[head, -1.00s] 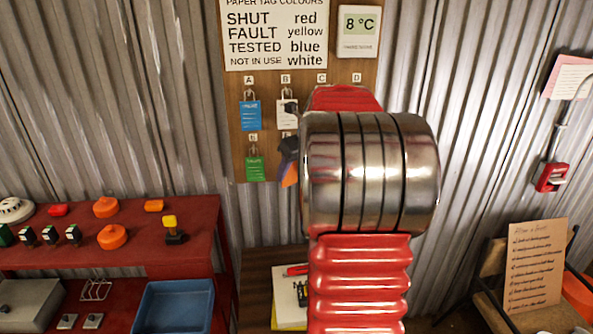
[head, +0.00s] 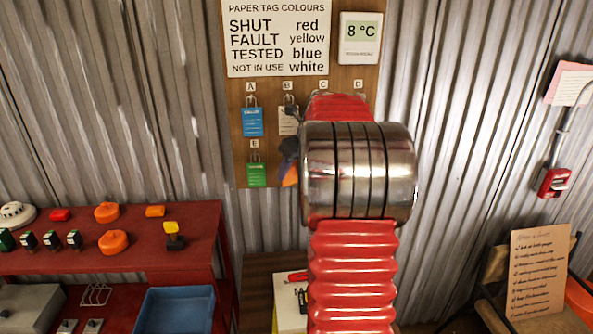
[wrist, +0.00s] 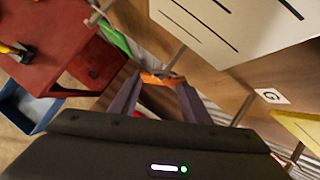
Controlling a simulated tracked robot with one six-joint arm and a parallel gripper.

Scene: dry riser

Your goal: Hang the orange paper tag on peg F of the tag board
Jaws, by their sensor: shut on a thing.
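My gripper (wrist: 158,88) is shut on the orange paper tag (wrist: 162,78), which shows as a small orange piece between its dark fingertips. In the head view my gripper (head: 288,152) is in front of the tag board (head: 240,100), below the white tag on peg B, with the orange tag (head: 290,179) at its lower edge. In the wrist view a thin peg (wrist: 173,58) reaches to the orange tag. I cannot tell whether it passes through the tag's hole. The F label is hidden.
A blue tag (head: 252,121) hangs under A, a white tag (head: 288,121) under B and a green tag (head: 256,174) under E. The wrist view shows label G (wrist: 270,96) and a yellow tag (wrist: 300,130) to the right. A red bench (head: 60,262) stands left.

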